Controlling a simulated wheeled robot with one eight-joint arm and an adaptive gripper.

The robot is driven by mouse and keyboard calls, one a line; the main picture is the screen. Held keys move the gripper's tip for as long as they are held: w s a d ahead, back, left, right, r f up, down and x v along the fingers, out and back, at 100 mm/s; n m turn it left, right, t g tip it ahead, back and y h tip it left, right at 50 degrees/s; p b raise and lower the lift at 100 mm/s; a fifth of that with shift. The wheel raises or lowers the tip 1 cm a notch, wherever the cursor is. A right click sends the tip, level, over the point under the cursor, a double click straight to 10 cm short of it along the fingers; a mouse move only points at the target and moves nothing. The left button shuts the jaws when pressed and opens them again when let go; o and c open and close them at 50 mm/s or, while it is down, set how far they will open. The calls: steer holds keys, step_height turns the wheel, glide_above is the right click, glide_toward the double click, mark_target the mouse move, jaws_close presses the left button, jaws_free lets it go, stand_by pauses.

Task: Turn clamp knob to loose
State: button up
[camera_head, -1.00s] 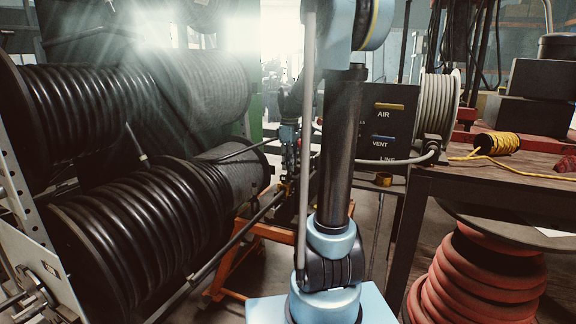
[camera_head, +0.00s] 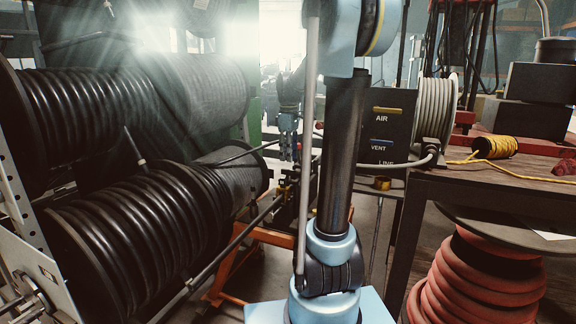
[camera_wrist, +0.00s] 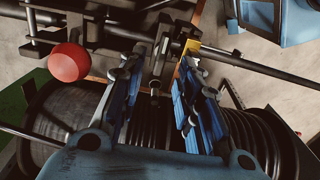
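My gripper (camera_wrist: 158,78) is open in the wrist view, with its two blue-padded fingers spread apart. A small dark upright piece with a rounded end (camera_wrist: 155,88) shows between the fingers, apart from both pads. I cannot tell whether it is the clamp knob. A red ball knob (camera_wrist: 69,62) is outside the fingers to the left, next to dark metal bars. A yellow fitting (camera_wrist: 190,47) sits on a dark rod beyond the right finger. In the head view my gripper (camera_head: 287,150) is small and far off, above the dark fixture, partly hidden by my arm.
Black hose reels (camera_head: 150,235) fill the left side. An orange frame (camera_head: 232,262) stands below the fixture. A control panel marked AIR and VENT (camera_head: 385,130) and a workbench (camera_head: 500,190) are on the right. A red hose reel (camera_head: 480,280) stands under the bench.

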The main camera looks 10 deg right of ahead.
step_height(320, 180, up, 6)
stand_by(0.4)
steer(key=shift+w, duration=0.1)
steer(key=m+t, duration=0.3)
steer(key=m, duration=0.3)
glide_toward(288, 170)
steer(key=s+a+f, duration=0.2)
steer(key=s+f, duration=0.1)
steer(key=s, duration=0.1)
steer(key=s+d+f+m, duration=0.1)
steer(key=s+f+m, duration=0.1)
steer(key=s+f, duration=0.6)
steer(key=s+d+f+m, duration=0.1)
steer(key=s+f+m, duration=0.2)
steer(key=s+f, duration=0.5)
steer(key=s, duration=0.6)
steer(key=shift+s+d+f+g, duration=0.25)
steer(key=shift+f+g, duration=0.15)
